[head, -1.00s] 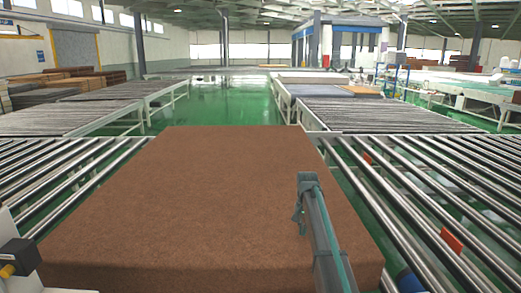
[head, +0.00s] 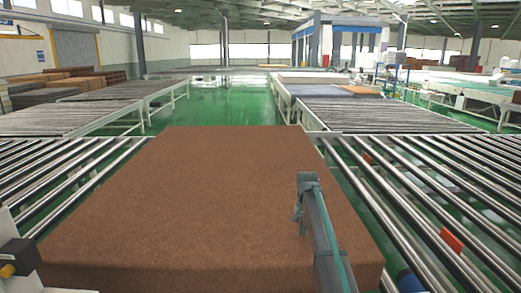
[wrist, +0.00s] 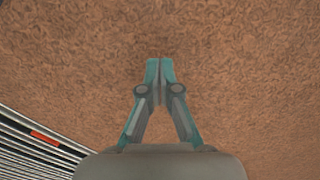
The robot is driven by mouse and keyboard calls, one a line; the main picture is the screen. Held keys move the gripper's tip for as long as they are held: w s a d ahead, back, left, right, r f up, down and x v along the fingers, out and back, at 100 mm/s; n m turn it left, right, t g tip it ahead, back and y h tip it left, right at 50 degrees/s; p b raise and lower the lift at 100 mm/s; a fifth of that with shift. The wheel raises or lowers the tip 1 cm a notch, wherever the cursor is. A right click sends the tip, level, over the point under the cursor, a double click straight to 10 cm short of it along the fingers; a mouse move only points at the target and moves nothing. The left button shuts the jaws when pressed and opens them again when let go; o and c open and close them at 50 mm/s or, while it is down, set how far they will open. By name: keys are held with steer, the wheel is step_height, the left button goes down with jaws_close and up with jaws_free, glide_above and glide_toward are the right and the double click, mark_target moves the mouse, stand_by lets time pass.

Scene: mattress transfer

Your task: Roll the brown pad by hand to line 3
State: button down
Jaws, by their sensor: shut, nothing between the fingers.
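The brown pad (head: 200,195) is a large thick slab in the middle foreground of the head view. Its textured brown top also fills most of the wrist view (wrist: 240,60). My gripper (wrist: 160,62) is shut and empty, with its fingertips together over the pad. In the head view my gripper (head: 299,215) is at the right part of the pad, pointing down. I cannot tell whether the fingertips touch the pad. The pad's underside is hidden. No line number is readable in the views.
Roller conveyors lie to the left (head: 60,170) and right (head: 440,185) of the pad. More roller tables (head: 385,115) stand farther back on both sides. Stacked brown pads (head: 75,80) are at the far left. Green floor (head: 230,100) is open between the back tables.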

steer(key=shift+f, duration=0.3)
steer(key=shift+f, duration=0.3)
steer(key=shift+f+b, duration=0.3)
steer(key=shift+f, duration=0.15)
steer(key=shift+s+f, duration=0.1)
steer(key=shift+f, duration=0.05)
stand_by(0.4)
steer(key=shift+d, duration=0.1)
steer(key=shift+d+p, duration=0.3)
steer(key=shift+d, duration=0.45)
steer(key=shift+a+r, duration=0.1)
steer(key=shift+r, duration=0.15)
steer(key=shift+r, duration=0.1)
steer(key=shift+r+p, duration=1.85)
steer(key=shift+r, duration=1.55)
